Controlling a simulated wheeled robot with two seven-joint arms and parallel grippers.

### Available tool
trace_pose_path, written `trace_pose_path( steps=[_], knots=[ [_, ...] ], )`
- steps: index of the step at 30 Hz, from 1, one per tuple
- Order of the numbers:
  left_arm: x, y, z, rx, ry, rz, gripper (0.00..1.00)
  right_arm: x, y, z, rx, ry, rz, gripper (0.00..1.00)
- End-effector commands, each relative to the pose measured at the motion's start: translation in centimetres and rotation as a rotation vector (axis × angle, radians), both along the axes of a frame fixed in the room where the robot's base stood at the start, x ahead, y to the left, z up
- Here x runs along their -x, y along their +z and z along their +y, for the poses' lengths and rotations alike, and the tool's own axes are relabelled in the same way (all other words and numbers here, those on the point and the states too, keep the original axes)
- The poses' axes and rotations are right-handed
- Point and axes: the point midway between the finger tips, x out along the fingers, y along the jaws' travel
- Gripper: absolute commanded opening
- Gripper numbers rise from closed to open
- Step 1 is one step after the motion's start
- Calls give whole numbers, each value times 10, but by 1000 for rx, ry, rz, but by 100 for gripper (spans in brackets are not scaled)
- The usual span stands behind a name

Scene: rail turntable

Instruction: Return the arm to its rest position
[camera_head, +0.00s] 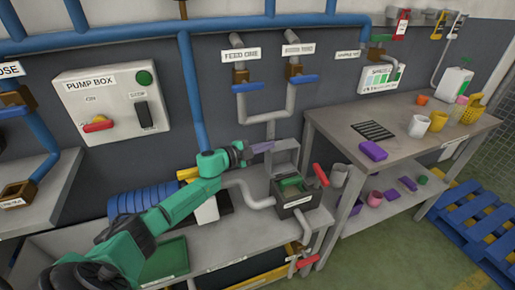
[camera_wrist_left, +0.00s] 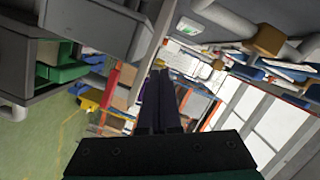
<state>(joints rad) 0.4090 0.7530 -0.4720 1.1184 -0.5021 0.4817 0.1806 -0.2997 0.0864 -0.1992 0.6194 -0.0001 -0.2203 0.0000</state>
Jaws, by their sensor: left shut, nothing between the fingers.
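My left arm is green and comes in from the lower left in the head view. Its gripper (camera_head: 263,147) is held out in front of the grey wall, above and left of the grey box with green inside (camera_head: 292,191). Its two fingers lie together. The left wrist view also shows the dark fingers of the left gripper (camera_wrist_left: 161,75) side by side, with nothing between them. My right gripper is not in view.
Two pipes with blue valve handles (camera_head: 248,86) come down behind the gripper. A red lever (camera_head: 320,174) stands beside the grey box. A pump box (camera_head: 110,102) hangs at left. A table (camera_head: 407,149) with cups stands at right; blue pallets (camera_head: 480,226) lie beyond.

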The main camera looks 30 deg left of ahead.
Motion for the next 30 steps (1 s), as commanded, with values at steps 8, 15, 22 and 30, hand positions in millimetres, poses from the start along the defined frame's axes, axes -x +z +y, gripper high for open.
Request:
trace_pose_path(
  steps=[8, 15, 22, 30],
  knots=[
    [35, 5, 18, -1, 0, 1, 0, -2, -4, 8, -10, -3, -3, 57],
    [37, 6, 19, 3, 2, 1, 0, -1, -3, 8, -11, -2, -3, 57],
    [48, -31, -17, 184, 240, 107, 0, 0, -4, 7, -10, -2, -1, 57],
    [153, -112, -39, 444, 724, 600, 0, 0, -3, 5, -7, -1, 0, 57]
  ],
)
